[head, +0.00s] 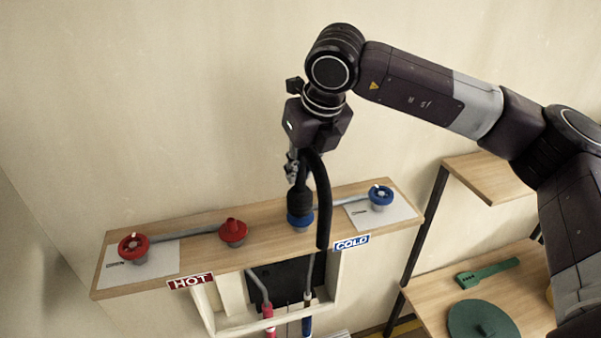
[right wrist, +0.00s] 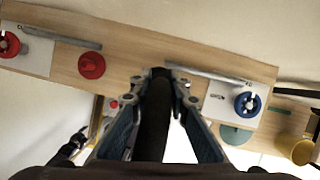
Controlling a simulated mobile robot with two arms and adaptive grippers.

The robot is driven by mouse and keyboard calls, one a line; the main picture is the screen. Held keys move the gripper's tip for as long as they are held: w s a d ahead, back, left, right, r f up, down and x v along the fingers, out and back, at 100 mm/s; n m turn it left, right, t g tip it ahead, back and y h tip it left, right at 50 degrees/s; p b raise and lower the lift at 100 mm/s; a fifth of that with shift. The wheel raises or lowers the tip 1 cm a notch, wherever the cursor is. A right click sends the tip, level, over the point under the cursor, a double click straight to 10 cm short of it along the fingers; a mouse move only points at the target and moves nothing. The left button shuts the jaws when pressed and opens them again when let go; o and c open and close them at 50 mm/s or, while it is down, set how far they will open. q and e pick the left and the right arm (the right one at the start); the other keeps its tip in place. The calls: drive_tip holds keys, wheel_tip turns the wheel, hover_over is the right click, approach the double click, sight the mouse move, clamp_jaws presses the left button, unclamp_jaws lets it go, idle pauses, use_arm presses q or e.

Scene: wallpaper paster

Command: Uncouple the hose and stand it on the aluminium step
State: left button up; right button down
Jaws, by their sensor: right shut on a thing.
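The black hose (head: 323,205) hangs in a bend from my right gripper (head: 293,168), in front of the wooden shelf. Its black end piece (head: 299,197) points down at the blue collar (head: 300,220) on the shelf; I cannot tell whether it is locked in. My right gripper is shut on the hose's end, above the shelf. In the right wrist view the hose (right wrist: 154,120) runs between the gripper's fingers (right wrist: 158,85). A sliver of ribbed grey metal (head: 338,334) at the bottom edge may be the aluminium step. My left gripper is not in the head view.
The shelf (head: 185,222) carries red knobs (head: 133,246) on the left and a blue knob (head: 381,196) on the right. HOT (head: 191,281) and COLD (head: 352,243) signs mark its front edge. Below is an open recess with pipes. A rack (head: 515,295) at right holds green items (head: 484,322).

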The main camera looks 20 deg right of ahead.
drive_tip(key=shift+r+p, duration=0.5)
drive_tip(key=shift+r, duration=0.9)
drive_tip(key=shift+w+r, duration=0.1)
drive_tip(key=shift+r, duration=0.05)
drive_tip(key=shift+r+p, duration=0.8)
drive_tip(key=shift+r, duration=1.05)
